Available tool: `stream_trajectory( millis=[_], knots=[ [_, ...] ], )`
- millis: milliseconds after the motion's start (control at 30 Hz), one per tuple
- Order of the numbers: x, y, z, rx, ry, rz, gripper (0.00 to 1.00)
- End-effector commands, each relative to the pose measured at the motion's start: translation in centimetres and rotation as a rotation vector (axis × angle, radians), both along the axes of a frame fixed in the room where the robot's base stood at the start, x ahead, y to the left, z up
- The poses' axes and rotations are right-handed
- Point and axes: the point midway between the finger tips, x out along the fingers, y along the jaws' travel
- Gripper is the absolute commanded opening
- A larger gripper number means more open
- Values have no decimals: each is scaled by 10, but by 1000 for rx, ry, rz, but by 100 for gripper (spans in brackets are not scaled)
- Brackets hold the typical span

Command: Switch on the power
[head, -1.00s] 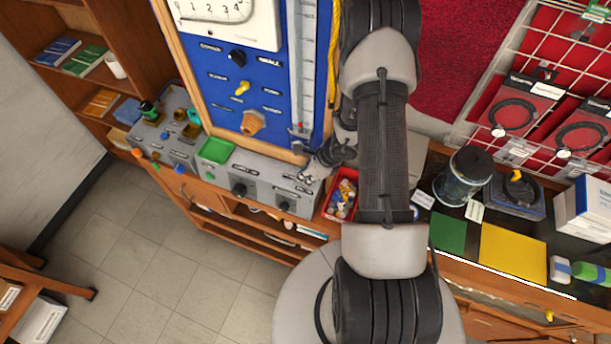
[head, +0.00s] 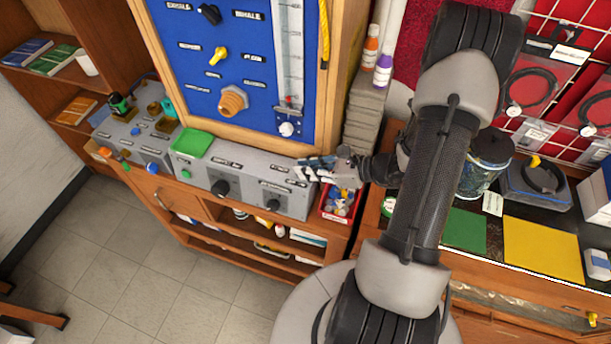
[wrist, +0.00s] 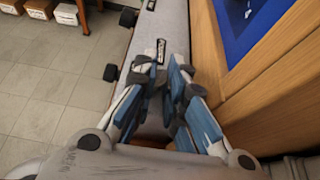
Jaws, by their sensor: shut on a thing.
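The long grey control unit (head: 240,187) stands on the wooden bench below the blue panel, with two black knobs on its front and a green piece at its top left. Its top and black knobs also show in the wrist view (wrist: 151,25). My gripper (head: 312,168) is at the right end of this unit, low over its top. In the wrist view my gripper (wrist: 163,82) has its blue and grey fingers close together, beside a dark label on the unit's top. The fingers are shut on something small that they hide. I cannot make out a power switch.
The wooden frame of the blue panel (head: 232,70) rises close beside my gripper. A red bin (head: 338,205) of small parts sits just right of the unit. Bottles (head: 371,48) stand on a grey stack behind.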

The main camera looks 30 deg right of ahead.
Motion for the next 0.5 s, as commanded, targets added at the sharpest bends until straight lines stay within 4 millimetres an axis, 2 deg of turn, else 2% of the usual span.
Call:
stream_trajectory(
  millis=[33,500],
  knots=[
    [-1,-1,-5,14,-16,-3,0],
    [-3,-2,-3,69,-87,0,0]
  ],
)
